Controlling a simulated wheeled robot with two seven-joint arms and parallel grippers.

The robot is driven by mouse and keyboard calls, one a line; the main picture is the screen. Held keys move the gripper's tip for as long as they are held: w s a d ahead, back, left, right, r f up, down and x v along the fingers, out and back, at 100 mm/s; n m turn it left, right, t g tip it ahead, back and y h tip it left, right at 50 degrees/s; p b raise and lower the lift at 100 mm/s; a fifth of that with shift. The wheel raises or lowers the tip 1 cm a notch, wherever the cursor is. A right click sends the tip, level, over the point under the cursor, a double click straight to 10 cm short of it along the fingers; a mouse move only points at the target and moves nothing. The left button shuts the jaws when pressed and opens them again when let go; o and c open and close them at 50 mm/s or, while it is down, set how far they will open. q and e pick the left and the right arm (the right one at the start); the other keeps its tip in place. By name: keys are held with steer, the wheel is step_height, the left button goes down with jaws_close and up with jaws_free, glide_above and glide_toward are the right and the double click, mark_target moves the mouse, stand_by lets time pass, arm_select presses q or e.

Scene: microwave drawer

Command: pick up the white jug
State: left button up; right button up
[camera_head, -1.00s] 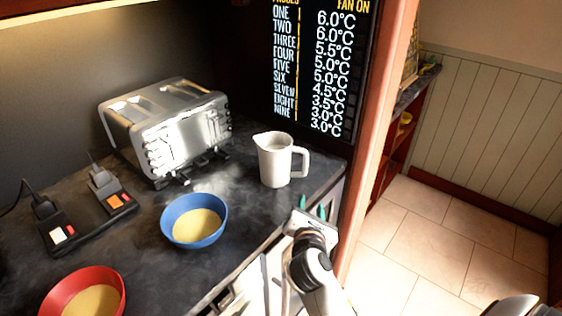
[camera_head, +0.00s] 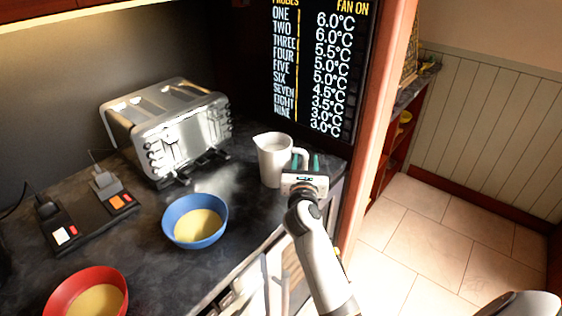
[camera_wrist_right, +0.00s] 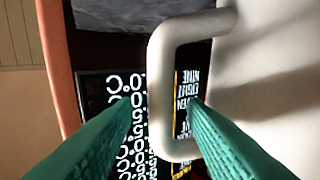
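The white jug (camera_head: 272,158) stands upright on the dark counter, with its handle on the right side. My right gripper (camera_head: 304,163) is at the handle in the head view. In the right wrist view the two green fingers (camera_wrist_right: 163,112) are apart, one on each side of the jug handle (camera_wrist_right: 160,95). The jug body (camera_wrist_right: 270,80) fills the right of that view. I see no clear contact between the fingers and the handle. My left gripper is not in view.
A silver toaster (camera_head: 170,130) stands left of the jug. A blue bowl (camera_head: 169,212) and a red bowl (camera_head: 55,300) sit nearer. A black display panel (camera_head: 315,75) stands behind the jug. A brown wooden post (camera_head: 378,120) rises to the right.

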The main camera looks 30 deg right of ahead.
steer(key=x, duration=0.3)
steer(key=shift+w, duration=0.1)
jaws_close()
steer(key=shift+r, duration=0.2)
